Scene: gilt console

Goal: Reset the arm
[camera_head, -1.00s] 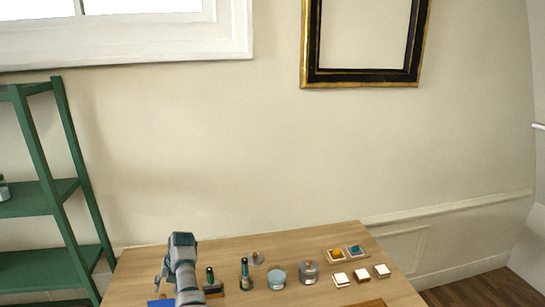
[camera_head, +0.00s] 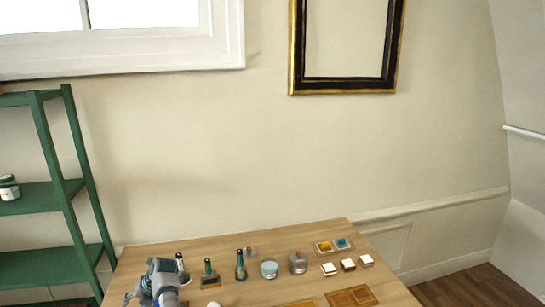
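My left arm rises into the bottom left of the head view, over the near left part of the wooden table (camera_head: 215,252). My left gripper (camera_head: 132,296) shows only in part at the bottom edge, and its fingers are too small and cut off to tell whether they are open or shut. My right arm and gripper are not in view.
A wooden box (camera_head: 351,298) lies in front. Green shelves (camera_head: 60,190) stand left.

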